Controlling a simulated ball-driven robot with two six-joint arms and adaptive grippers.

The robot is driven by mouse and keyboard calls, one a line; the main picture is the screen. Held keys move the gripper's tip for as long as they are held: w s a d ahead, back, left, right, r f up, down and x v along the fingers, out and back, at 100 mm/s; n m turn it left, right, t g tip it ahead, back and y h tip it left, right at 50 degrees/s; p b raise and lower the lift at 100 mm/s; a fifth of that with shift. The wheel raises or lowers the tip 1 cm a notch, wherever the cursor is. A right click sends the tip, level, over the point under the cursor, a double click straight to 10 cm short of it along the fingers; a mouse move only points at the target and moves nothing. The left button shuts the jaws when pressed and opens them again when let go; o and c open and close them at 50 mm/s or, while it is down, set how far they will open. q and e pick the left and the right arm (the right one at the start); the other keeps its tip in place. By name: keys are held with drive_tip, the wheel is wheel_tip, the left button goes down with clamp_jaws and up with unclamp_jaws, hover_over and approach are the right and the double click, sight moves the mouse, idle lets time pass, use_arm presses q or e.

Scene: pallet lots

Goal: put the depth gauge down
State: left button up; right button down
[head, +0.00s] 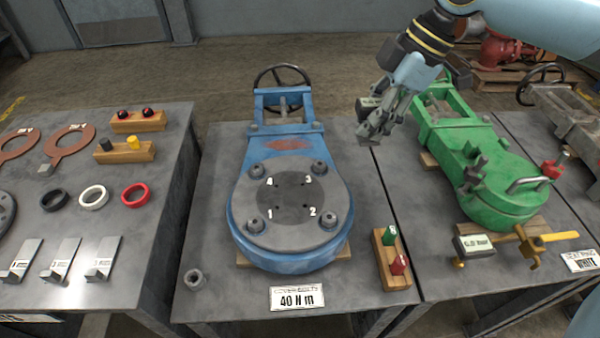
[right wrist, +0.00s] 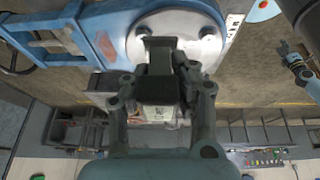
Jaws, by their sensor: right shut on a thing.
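My right gripper (head: 376,122) is shut on the depth gauge (head: 369,103), in the air right of the blue valve (head: 290,258). The fingers hide much of the gauge; a pale label shows on it. In the right wrist view the gauge (right wrist: 160,88) is a dark block with a crossbar end between the fingers of my right gripper (right wrist: 162,75). The valve's grey round cover (right wrist: 205,35) lies behind it. A small light-blue arm part with a gripper-like end (right wrist: 287,52) shows at the right; its jaws are unclear.
A red-and-green peg block (head: 390,262) and a 40 N m card (head: 297,298) lie on the middle table. Rings (head: 93,197) lie left. Bare tabletop shows right of the blue valve.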

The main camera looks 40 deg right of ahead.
drive_tip(key=w+a+f+b, duration=0.1)
drive_tip(key=a+f, duration=0.1)
drive_tip(key=a, duration=0.1)
drive_tip(key=w+a+f, duration=0.2)
drive_tip(key=a, duration=0.1)
drive_tip(key=w+a+f+b, duration=0.1)
drive_tip(key=w+a+f, duration=0.1)
drive_tip(key=a, duration=0.1)
drive_tip(key=shift+w+f+b, duration=0.1)
drive_tip(key=shift+w+b, duration=0.05)
drive_tip(key=shift+b, duration=0.15)
drive_tip(key=shift+w+a+f, duration=0.15)
drive_tip(key=shift+w+a, duration=0.05)
drive_tip(key=shift+a+f, duration=0.1)
drive_tip(key=shift+f, duration=0.45)
use_arm(q)
drive_tip(key=shift+s+d+f+b, duration=0.1)
drive_tip(key=shift+s+f+b, duration=0.15)
drive_tip(key=shift+f, duration=0.7)
drive_tip(key=shift+s+f+b, duration=0.25)
drive_tip(key=shift+f, duration=0.65)
use_arm(e)
drive_tip(key=shift+f, duration=1.55)
drive_tip(key=shift+f, duration=0.15)
drive_tip(key=c, duration=1.1)
unclamp_jaws()
use_arm(q)
drive_tip(key=shift+s, duration=0.1)
use_arm(e)
drive_tip(key=shift+o, duration=0.2)
